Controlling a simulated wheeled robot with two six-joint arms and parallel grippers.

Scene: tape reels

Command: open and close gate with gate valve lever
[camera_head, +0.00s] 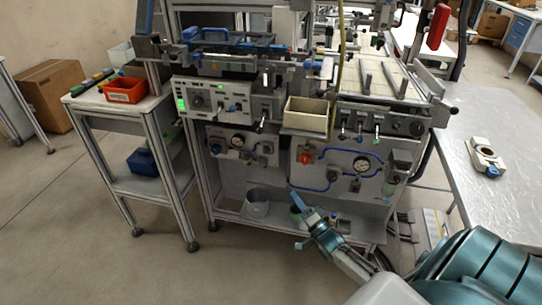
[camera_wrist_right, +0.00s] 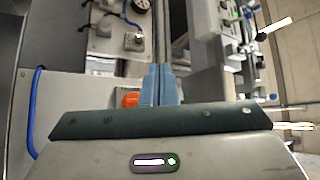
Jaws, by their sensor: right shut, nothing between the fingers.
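My right gripper (camera_head: 297,201) is shut and empty, its blue fingers pointing up toward the lower front of the machine. In the right wrist view its closed fingers (camera_wrist_right: 160,84) stand just right of the orange knob (camera_wrist_right: 131,100), with no visible contact. The same orange knob (camera_head: 304,155) sits on the lower right panel, above the fingers in the head view. Several small levers (camera_head: 360,132) stick out from the upper right panel, and another lever (camera_head: 261,124) is on the upper left panel. I cannot tell which is the gate valve lever, and no gate is clearly identifiable.
A pressure gauge (camera_head: 362,164) and blue tubing are on the lower right panel. A beige bin (camera_head: 306,115) juts out above it. A cart with a red bin (camera_head: 124,90) stands left. A metal table (camera_head: 490,205) stands right. The floor in front is clear.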

